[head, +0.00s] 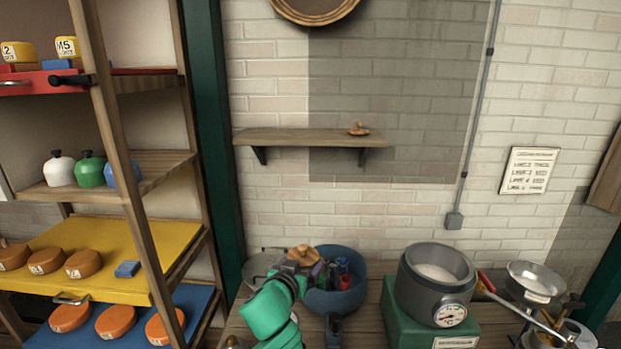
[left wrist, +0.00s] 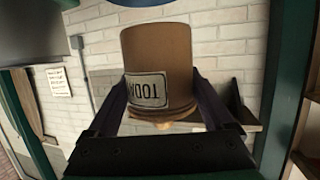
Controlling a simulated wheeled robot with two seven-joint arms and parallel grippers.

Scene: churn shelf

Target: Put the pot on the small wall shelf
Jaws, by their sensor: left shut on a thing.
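The pot is brown with a pale lettered label (left wrist: 148,90); in the left wrist view the pot (left wrist: 155,48) sits between my two dark fingers, its lettering upside down. In the head view only a small brown part of the pot (head: 303,254) shows at my left gripper (head: 300,268), which is shut on it. The gripper is low, in front of the wall and beside the blue bowl. The small wall shelf (head: 290,137) is above and behind it, apart from the pot. A small brown lid-like piece (head: 358,129) lies on the shelf's right part.
A blue bowl (head: 350,300) with several small items stands just right of my gripper. A grey pot with a dial (head: 411,290) stands on a green base farther right. A wooden rack (head: 118,150) and a green post (head: 212,120) are left. The wall shelf's left and middle are bare.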

